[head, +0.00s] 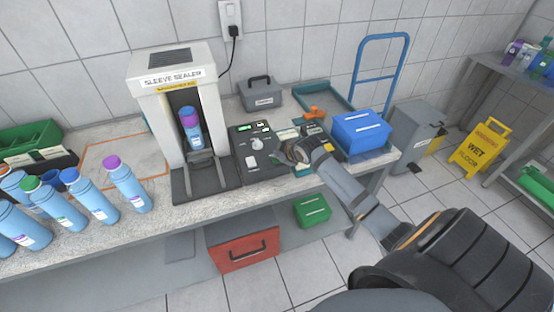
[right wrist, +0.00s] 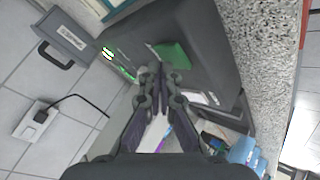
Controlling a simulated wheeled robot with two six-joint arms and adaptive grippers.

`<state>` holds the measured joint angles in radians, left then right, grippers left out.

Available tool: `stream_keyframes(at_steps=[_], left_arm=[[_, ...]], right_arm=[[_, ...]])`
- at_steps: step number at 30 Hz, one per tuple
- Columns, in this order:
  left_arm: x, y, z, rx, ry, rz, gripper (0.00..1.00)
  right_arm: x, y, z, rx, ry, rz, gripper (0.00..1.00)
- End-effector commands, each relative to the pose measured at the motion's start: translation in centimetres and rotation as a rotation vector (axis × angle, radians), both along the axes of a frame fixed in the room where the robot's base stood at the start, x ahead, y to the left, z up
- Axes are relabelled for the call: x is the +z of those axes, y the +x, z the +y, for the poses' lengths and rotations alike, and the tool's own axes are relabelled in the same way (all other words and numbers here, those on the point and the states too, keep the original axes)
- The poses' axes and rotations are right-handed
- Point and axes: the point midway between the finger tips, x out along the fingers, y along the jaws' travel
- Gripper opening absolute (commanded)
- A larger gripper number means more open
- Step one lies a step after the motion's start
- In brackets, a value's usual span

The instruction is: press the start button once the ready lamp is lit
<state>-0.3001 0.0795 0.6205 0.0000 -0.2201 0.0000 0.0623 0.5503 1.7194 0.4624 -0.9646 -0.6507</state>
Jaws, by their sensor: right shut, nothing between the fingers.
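The dark control box (head: 243,170) stands on the counter beside the sleeve sealer (head: 142,92). A green-lit strip and a small lit display (right wrist: 108,53) show on its panel; I cannot read which one is the ready lamp. In the right wrist view a green button (right wrist: 174,54) sits on the box, just beyond my fingertips. My right gripper (head: 287,154) is at the right side of the box, shut and empty; it also shows in the right wrist view (right wrist: 158,72). I cannot tell whether it touches the button. My left gripper is not in view.
A bottle with a purple cap (head: 191,133) stands inside the sealer. Several blue bottles (head: 92,203) stand at left. A blue box (head: 361,132), a teal tray (head: 335,99) and a grey case (head: 261,97) lie around the control box. A wall socket (head: 230,17) is behind.

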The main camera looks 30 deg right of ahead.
Motion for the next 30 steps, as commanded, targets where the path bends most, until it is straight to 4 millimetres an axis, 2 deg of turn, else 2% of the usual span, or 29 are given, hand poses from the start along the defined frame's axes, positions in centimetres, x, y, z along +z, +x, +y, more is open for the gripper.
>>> stream_keyframes(at_steps=[30], left_arm=[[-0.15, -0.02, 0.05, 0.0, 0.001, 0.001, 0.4]], right_arm=[[-0.78, -0.04, -0.03, -0.001, 0.0, 0.002, 0.0]])
